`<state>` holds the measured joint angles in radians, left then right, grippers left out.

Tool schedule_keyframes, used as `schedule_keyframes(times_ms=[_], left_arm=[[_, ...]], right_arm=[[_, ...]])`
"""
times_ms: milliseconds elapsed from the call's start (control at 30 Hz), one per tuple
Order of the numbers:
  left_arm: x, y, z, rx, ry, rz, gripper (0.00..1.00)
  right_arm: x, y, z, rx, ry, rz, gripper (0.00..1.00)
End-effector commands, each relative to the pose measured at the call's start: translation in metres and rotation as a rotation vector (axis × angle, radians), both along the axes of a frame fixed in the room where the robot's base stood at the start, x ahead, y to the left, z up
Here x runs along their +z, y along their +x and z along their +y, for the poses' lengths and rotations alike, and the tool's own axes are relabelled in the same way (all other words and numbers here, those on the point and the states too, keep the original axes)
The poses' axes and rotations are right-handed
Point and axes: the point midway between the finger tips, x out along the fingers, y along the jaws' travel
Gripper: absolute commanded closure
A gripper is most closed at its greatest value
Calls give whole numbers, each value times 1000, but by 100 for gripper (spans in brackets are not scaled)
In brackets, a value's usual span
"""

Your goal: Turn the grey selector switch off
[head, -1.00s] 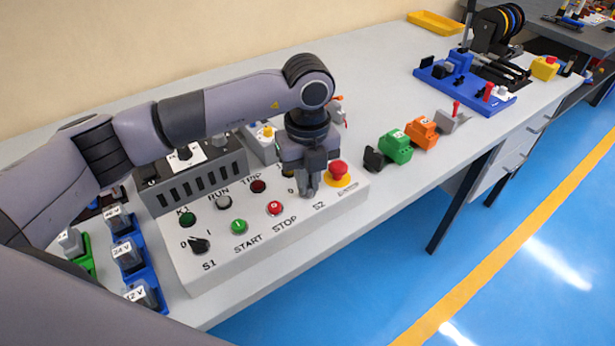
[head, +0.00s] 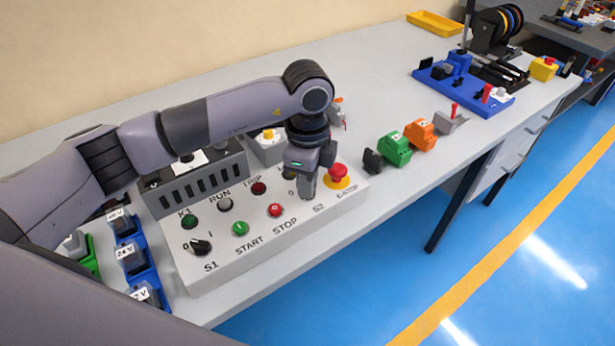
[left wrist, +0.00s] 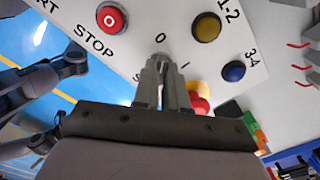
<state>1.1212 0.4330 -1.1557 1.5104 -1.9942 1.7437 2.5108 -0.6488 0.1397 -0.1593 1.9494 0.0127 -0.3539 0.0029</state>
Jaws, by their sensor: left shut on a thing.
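The control box (head: 290,245) is a sloped light panel with buttons and lamps. My left gripper (head: 307,194) points down at the S2 position on its right part, beside the red emergency stop. The grey selector switch (left wrist: 161,60) is mostly hidden; only a bit shows at the fingertips, between the 0 and I marks. In the left wrist view the left gripper's fingers (left wrist: 163,72) are close together and shut on it. Its exact pointing direction cannot be told. The black S1 selector (head: 201,247) sits at the panel's lower left. My right gripper does not show clearly.
The red emergency stop (head: 338,171) is close to the right of my gripper. The red stop button (head: 275,210) and green start button (head: 240,228) lie to its left. Green (head: 396,150) and orange (head: 421,134) blocks stand further right.

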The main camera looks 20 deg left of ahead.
Motion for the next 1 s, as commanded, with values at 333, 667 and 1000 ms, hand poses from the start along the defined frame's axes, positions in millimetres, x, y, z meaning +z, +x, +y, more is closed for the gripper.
schedule_keyframes(times_ms=[333,667,1000], left_arm=[[2,1,1,134,2,-4,100],[2,1,1,158,2,-4,100],[1,1,1,157,1,-3,63]], right_arm=[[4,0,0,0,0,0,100],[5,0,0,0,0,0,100],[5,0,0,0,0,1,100]])
